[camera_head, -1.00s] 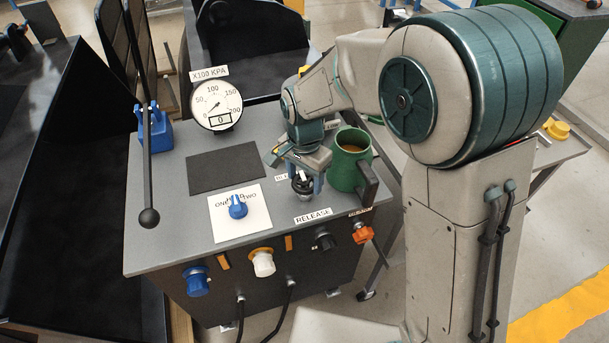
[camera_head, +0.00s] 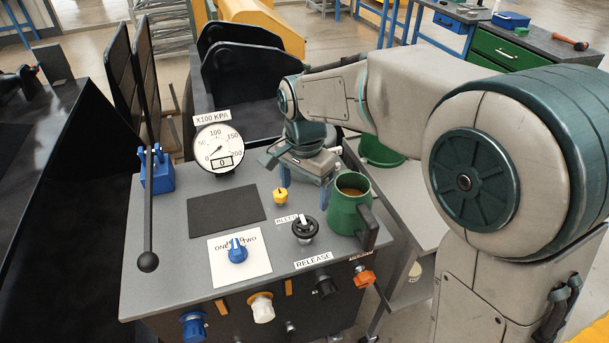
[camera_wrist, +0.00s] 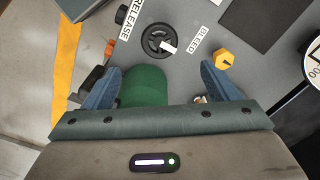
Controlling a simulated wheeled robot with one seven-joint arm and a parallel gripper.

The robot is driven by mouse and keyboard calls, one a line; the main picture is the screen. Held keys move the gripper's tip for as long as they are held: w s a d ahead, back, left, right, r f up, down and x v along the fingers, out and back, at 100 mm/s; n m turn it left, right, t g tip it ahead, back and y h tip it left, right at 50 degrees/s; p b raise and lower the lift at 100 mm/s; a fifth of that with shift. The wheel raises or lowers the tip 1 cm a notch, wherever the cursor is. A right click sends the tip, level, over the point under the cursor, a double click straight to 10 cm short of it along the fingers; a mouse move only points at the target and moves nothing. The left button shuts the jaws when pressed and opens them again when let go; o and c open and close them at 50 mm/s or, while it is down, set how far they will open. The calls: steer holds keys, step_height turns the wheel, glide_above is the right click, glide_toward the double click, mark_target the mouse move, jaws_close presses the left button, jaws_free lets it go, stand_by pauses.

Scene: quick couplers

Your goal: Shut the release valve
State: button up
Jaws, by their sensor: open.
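A round black knob with a white pointer (camera_head: 305,230) stands on the grey bench top, beside a label reading BLEED (camera_head: 287,219). It also shows in the wrist view (camera_wrist: 160,41). A RELEASE label (camera_head: 313,260) lies nearer the front edge, above a black fitting (camera_head: 325,285) on the front face. I cannot tell by sight which part is the release valve. My gripper (camera_head: 303,196) is open and empty, above and behind the black knob, apart from it. In the wrist view, my spread blue fingers (camera_wrist: 160,84) stand below the knob in the picture.
A green mug (camera_head: 345,215) with brown contents stands close right of the knob. A small yellow knob (camera_head: 280,196) is behind left. A gauge (camera_head: 218,148) displays 0. A blue selector (camera_head: 237,252) sits on a white plate; a black-handled lever (camera_head: 148,220) is left.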

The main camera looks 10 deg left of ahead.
steer(key=shift+r, duration=1.55)
steer(key=s+d+r+n+t+p, duration=0.1)
steer(key=s+d, duration=0.1)
steer(key=d, duration=0.6)
steer(key=s+d+r+n+t+p, duration=0.1)
steer(key=s+d+r, duration=0.1)
steer(key=d, duration=0.7)
steer(key=s+d+f+n, duration=0.2)
steer(key=s+d+n, duration=0.1)
steer(key=s+d, duration=0.5)
steer(key=shift+s+d+f+t+p, duration=0.3)
steer(key=shift+s+d+t, duration=0.1)
steer(key=shift+d, duration=0.25)
